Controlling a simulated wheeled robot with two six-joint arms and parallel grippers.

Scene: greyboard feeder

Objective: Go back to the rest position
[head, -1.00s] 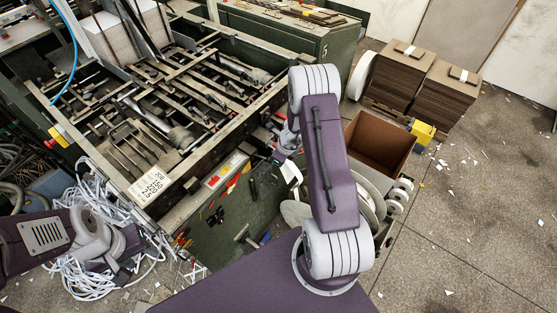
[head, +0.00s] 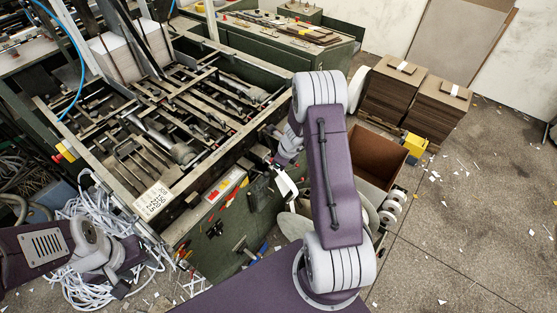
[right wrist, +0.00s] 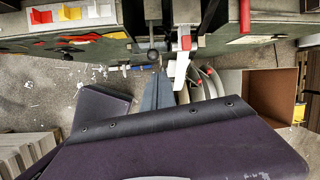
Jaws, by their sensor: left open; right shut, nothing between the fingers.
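My left gripper (head: 120,284) hangs low at the left in the head view, open and empty, over the tangle of white strips. My right arm stands folded in the middle of the head view, its large purple link hiding much behind it. My right gripper (head: 272,132) shows only as a small part to the left of that link, near the machine's side. It is shut with nothing in it.
The green feeder machine (head: 215,250) fills the left and centre. White strips (head: 75,285) lie tangled by it. An open brown bin (head: 378,160) and white reels (head: 390,212) are close to my right arm. Board stacks (head: 435,110) stand behind. The floor at right is mostly clear, with scraps.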

